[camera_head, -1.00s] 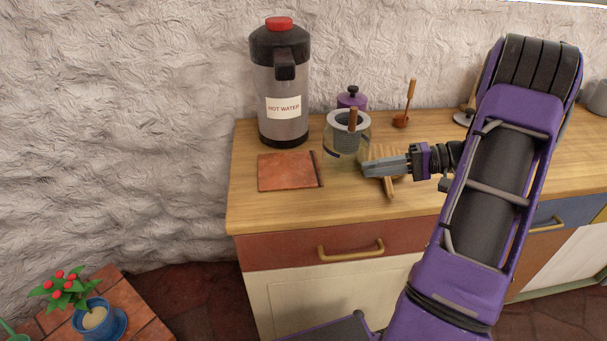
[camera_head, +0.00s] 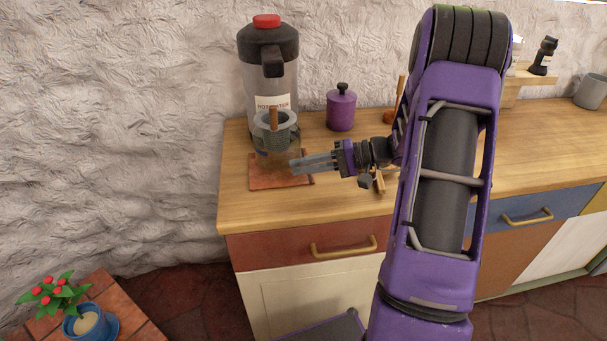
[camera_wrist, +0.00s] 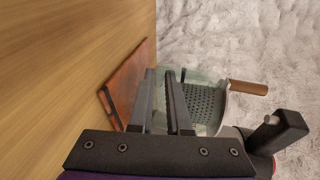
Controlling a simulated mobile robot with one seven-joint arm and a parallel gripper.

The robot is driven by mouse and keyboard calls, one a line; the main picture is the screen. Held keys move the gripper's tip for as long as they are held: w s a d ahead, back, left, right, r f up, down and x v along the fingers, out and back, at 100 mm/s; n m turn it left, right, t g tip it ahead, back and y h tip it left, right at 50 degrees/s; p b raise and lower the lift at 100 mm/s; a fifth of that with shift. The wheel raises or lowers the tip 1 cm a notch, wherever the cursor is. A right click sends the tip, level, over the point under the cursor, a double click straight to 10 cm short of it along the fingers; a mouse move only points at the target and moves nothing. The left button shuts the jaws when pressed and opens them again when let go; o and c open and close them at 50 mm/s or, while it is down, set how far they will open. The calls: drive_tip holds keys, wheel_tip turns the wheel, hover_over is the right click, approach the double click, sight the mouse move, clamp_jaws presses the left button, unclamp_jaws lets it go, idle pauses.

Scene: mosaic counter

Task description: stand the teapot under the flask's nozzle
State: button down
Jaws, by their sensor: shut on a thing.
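The teapot (camera_head: 290,137) has a clear glass body, a grey perforated infuser and a brown wooden knob or handle. It appears upright over the reddish tile (camera_head: 262,181), in front of the hot water flask (camera_head: 257,87). The flask's dark nozzle (camera_head: 273,66) is above and slightly behind the teapot. My gripper (camera_head: 293,164) is shut on the teapot from the right. In the wrist view, the fingers (camera_wrist: 163,78) reach the glass beside the infuser (camera_wrist: 202,103), and the tile (camera_wrist: 128,84) lies left of them. The exact grip spot and any contact with the tile are unclear.
A purple canister (camera_head: 341,109) stands right of the flask. A wooden piece (camera_head: 379,184) lies on the counter, partly behind my wrist. A grey mug (camera_head: 591,91) is at the far right. The counter's front left (camera_head: 240,212) is clear.

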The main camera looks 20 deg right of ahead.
drive_tip(key=shift+f, duration=1.2)
drive_tip(key=shift+f, duration=0.1)
drive_tip(key=shift+f+b, duration=0.15)
drive_tip(key=shift+b, duration=0.15)
drive_tip(key=c, duration=1.2)
unclamp_jaws()
drive_tip(key=shift+o, duration=0.2)
drive_tip(key=shift+r, duration=0.2)
drive_tip(key=shift+d+r, duration=0.1)
drive_tip(key=shift+d, duration=0.2)
drive_tip(key=p+v, duration=0.1)
drive_tip(key=v, duration=1)
drive_tip(key=shift+s+d, duration=0.2)
drive_tip(key=shift+s, duration=0.05)
